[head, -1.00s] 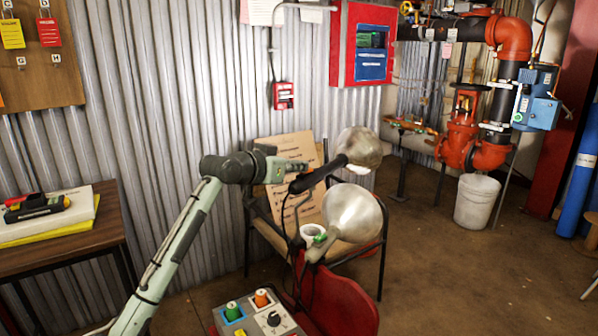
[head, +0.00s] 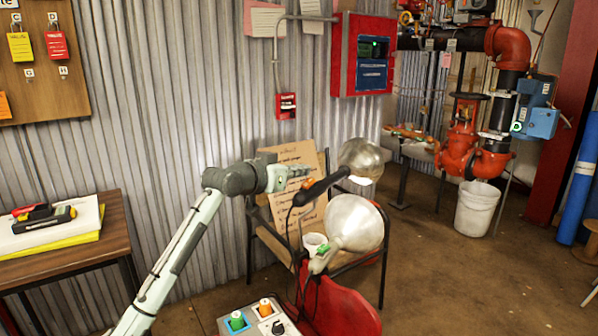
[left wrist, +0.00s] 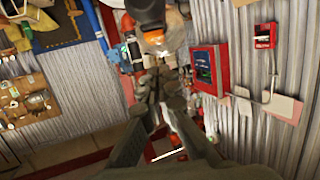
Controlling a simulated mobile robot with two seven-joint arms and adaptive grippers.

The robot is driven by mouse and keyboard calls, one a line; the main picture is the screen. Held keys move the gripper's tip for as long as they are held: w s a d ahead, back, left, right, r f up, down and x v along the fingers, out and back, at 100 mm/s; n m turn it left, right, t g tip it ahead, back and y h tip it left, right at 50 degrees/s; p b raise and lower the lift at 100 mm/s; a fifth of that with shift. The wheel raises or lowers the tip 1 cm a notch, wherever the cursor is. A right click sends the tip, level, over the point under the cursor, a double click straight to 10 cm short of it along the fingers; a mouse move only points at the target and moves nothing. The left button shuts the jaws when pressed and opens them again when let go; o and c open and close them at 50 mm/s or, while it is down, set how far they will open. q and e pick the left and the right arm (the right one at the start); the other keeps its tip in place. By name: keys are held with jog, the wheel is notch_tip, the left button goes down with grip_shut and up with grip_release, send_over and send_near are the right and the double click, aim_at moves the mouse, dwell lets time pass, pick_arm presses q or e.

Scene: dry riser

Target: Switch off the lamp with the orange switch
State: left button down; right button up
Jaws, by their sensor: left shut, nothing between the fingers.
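The lamp with the orange switch (head: 308,184) is the upper one. Its metal shade (head: 361,157) has a bright glow at its lower rim, and its black handle (head: 322,188) slants down to the left. My left gripper (head: 300,171) is shut and empty, just above and left of the orange switch. I cannot tell whether it touches the lamp. In the left wrist view my gripper's fingers (left wrist: 160,92) point up the picture. A second lamp (head: 353,222) with a green switch (head: 323,248) hangs just below. My right gripper is out of view.
A control box (head: 258,318) with green and orange knobs is at the bottom. A wooden table (head: 68,254) stands at left. The floor to the right is mostly clear.

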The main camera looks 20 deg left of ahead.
pick_arm(q)
jog(key=shift+r+p, duration=0.4)
jog(key=shift+r, duration=0.25)
jog(key=shift+s+a+f, duration=0.15)
jog(key=shift+s, duration=0.2)
jog(key=shift+s+a+f, duration=0.1)
jog(key=shift+s, duration=0.25)
jog(key=f+b+v, duration=0.1)
jog(key=f+v, duration=0.1)
jog(key=v, duration=0.6)
jog(key=shift+s+r, duration=0.4)
jog(key=shift+r, duration=0.1)
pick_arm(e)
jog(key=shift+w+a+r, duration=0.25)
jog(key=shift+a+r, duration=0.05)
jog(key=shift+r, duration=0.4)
pick_arm(q)
jog(key=shift+a, duration=0.15)
